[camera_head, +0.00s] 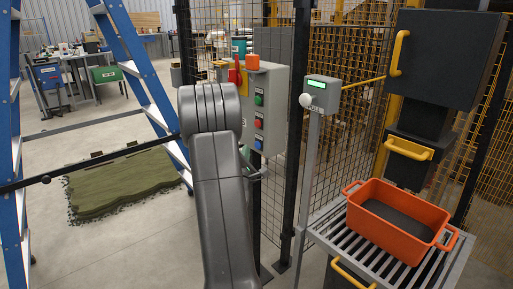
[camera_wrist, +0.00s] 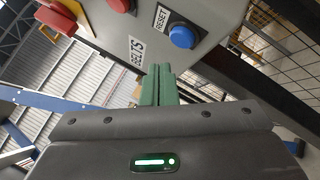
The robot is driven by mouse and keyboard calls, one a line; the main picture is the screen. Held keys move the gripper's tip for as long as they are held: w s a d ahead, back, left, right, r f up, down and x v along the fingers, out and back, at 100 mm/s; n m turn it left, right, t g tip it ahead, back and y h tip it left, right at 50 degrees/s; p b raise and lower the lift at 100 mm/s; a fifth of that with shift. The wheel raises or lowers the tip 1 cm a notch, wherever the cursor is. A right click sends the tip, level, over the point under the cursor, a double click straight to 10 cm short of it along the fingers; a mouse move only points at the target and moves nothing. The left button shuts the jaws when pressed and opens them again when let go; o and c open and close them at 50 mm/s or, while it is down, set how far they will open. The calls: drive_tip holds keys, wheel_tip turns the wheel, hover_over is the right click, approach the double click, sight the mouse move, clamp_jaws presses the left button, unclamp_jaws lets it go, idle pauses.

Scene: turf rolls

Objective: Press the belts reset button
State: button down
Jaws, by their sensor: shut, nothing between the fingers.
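The belts reset button is the blue button (camera_wrist: 183,37) beside a "RESET" label, with a "BELTS" label nearby, on a grey control box in the wrist view. In the head view the blue button (camera_head: 258,144) is the lowest on the box (camera_head: 270,85), below a red and a green one. My gripper (camera_wrist: 158,72) is shut and empty, its green fingers together. The fingertips show just below and left of the blue button in the wrist view; the gap to the panel cannot be told. In the head view my arm hides most of the gripper.
A post with a small green-lit display (camera_head: 318,84) and mesh fencing stand to the right. An orange crate (camera_head: 365,215) lies on a slatted stand. A blue ladder (camera_head: 135,70) is at left.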

drive_tip(key=shift+s+a, duration=0.5)
drive_tip(key=shift+a, duration=0.2)
drive_tip(key=shift+s+a, duration=0.5)
drive_tip(key=shift+a, duration=0.15)
drive_tip(key=shift+w+d, duration=0.1)
drive_tip(key=shift+s+a+p, duration=0.6)
drive_tip(key=shift+a, duration=0.25)
drive_tip(key=shift+s+a+p, duration=0.55)
drive_tip(key=shift+s+a, duration=0.05)
drive_tip(key=shift+a, duration=0.2)
drive_tip(key=w+d+b, duration=0.2)
drive_tip(key=w+d, duration=0.1)
drive_tip(key=d, duration=0.2)
drive_tip(key=shift+w+f+b, duration=0.25)
drive_tip(key=shift+w+b, duration=0.05)
